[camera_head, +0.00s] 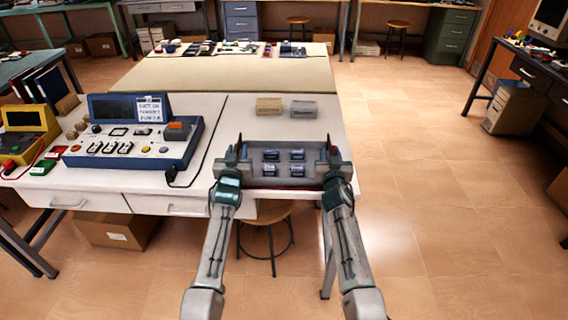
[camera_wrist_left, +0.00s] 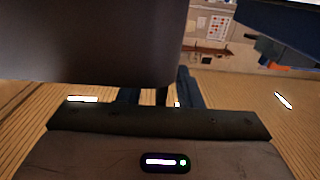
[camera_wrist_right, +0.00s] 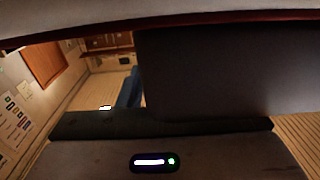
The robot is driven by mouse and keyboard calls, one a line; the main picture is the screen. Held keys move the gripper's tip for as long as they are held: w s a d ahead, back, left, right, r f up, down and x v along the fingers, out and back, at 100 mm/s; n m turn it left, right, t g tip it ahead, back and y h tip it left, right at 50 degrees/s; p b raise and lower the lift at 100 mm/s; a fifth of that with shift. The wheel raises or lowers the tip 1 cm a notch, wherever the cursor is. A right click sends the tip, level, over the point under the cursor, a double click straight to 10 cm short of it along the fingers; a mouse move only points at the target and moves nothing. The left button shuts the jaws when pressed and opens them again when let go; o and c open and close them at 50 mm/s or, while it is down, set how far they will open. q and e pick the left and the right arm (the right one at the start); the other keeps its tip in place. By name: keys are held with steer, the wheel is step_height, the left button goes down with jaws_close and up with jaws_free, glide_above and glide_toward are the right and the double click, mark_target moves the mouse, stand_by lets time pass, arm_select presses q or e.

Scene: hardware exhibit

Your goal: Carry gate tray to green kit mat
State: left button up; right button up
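The gate tray (camera_head: 285,181) is a grey open tray at the front edge of the near white table, with several small dark-blue pieces inside. My left gripper (camera_head: 232,158) is at its left end and my right gripper (camera_head: 335,158) at its right end; both appear shut on the end walls. The tray's grey wall fills much of the left wrist view (camera_wrist_left: 90,40) and the right wrist view (camera_wrist_right: 220,70). The fingertips are mostly hidden by the tray. I cannot make out a green kit mat in these views.
A blue control console (camera_head: 130,135) stands left of the tray, with a black cable beside it. A tan block (camera_head: 269,106) and a grey block (camera_head: 304,109) lie behind the tray. A stool (camera_head: 266,215) is under the table's front edge. The floor at right is clear.

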arm_select(q)
jaws_close()
arm_select(e)
jaws_close()
arm_select(q)
steer(key=shift+r, duration=0.1)
arm_select(e)
steer(key=shift+r, duration=0.15)
